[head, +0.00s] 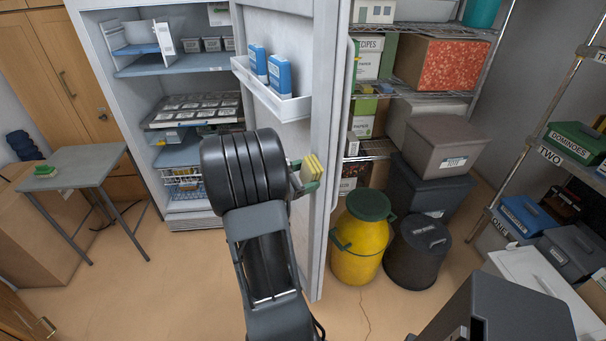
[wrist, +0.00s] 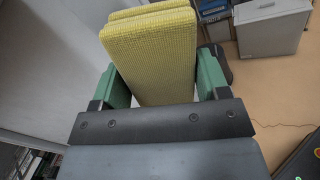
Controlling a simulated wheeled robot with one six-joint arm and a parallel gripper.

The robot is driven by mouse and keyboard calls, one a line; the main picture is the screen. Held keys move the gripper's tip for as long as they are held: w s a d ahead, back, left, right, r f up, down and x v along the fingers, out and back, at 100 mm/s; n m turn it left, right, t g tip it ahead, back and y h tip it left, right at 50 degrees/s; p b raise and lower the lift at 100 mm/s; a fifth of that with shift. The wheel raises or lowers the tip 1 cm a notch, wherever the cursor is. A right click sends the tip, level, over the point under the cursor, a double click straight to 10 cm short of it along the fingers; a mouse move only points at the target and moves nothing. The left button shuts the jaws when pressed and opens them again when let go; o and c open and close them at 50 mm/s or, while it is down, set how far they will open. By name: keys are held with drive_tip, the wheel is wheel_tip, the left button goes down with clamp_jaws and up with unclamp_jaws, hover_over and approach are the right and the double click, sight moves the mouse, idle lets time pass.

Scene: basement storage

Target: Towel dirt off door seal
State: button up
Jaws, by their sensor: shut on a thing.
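The yellow folded towel (wrist: 150,58) is held between the green fingers of my gripper (wrist: 155,85) in the wrist view. In the head view the towel (head: 312,168) shows at the end of my gripper (head: 303,180), close to the inner face of the open refrigerator door (head: 278,135). I cannot tell whether the towel touches the door. The door's edge (head: 330,120) runs upright to the right of the towel. The seal and any dirt on it are too small or hidden to make out. My arm hides the lower left part of the door.
Two blue cartons (head: 280,75) stand in the door bin (head: 272,100). A small table (head: 75,165) holding a green item stands left. A yellow drum (head: 358,250) and a dark bin (head: 418,252) stand right of the door. Open floor (head: 130,290) lies at the lower left.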

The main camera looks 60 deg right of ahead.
drive_tip(key=shift+a, duration=0.15)
drive_tip(key=shift+v, duration=2.75)
drive_tip(key=shift+v, duration=1.5)
drive_tip(key=shift+w, duration=0.1)
